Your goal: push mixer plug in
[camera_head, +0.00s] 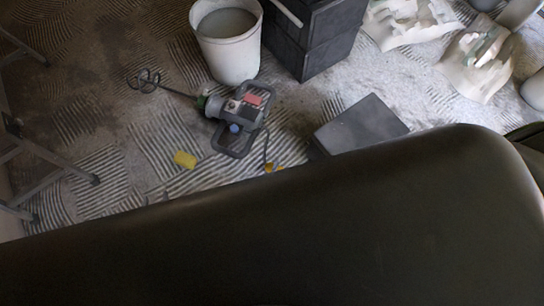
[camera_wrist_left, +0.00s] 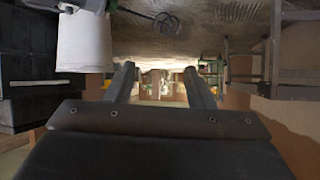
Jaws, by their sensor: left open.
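The mixer (camera_head: 238,118), grey with a red patch, lies on the ridged floor, its whisk pointing left. Its dark cable (camera_head: 266,145) runs down to a small orange-yellow piece (camera_head: 271,168), perhaps the plug, at the edge of a big dark shape that hides the floor in front. I cannot make out a socket. In the left wrist view, my left gripper (camera_wrist_left: 160,77) has its two fingers apart with nothing between them. The mixer's whisk (camera_wrist_left: 165,22) shows beyond them, near the top. My right gripper is not seen.
A white bucket (camera_head: 229,52) of grey liquid and dark stacked boxes (camera_head: 318,45) stand behind the mixer. Broken white pieces (camera_head: 485,62) lie at upper right. Metal legs stand at left.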

